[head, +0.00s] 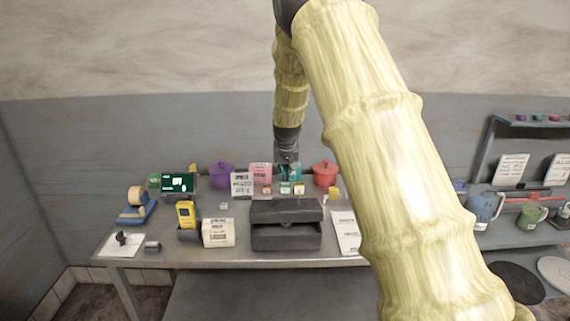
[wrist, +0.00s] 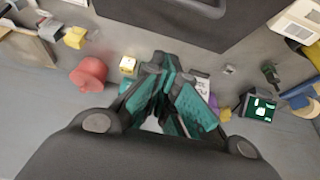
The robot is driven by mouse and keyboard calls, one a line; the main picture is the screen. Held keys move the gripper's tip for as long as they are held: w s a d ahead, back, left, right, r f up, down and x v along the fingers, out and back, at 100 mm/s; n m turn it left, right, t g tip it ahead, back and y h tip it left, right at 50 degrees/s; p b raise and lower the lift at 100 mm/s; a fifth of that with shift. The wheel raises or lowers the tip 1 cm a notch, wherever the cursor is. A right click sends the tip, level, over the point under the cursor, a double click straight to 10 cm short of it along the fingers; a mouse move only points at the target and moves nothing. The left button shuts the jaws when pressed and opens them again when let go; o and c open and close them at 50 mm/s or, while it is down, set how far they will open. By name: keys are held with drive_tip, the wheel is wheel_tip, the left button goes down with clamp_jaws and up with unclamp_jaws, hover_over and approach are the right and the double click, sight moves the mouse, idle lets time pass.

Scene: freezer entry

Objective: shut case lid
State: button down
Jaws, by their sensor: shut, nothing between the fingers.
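The case (head: 286,237) is a dark grey box at the front middle of the table. In the wrist view part of the dark case (wrist: 178,18) shows at the top edge. My gripper (head: 290,173), with teal fingers, points down behind the case, near the small goods at the back. In the wrist view my gripper (wrist: 165,65) is shut and empty, apart from the case.
Around the case are a yellow device (head: 186,213), a cream card box (head: 218,233) and a white sheet (head: 346,231). A red pot (head: 325,173), a purple pot (head: 222,174) and several small boxes stand at the back. My arm hides the table's right part.

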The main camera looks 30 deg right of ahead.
sight(286, 204)
drive_tip(key=s+f+p, duration=0.1)
drive_tip(key=a+f, duration=0.1)
drive_tip(key=shift+s+f+p, duration=0.3)
drive_tip(key=shift+s+p, duration=0.05)
drive_tip(key=shift+p, duration=0.05)
drive_tip(key=shift+s+a+f, duration=0.2)
drive_tip(key=shift+s+f, duration=0.05)
drive_tip(key=shift+s, duration=0.1)
drive_tip(key=shift+f, duration=0.25)
drive_tip(key=shift+r, duration=0.1)
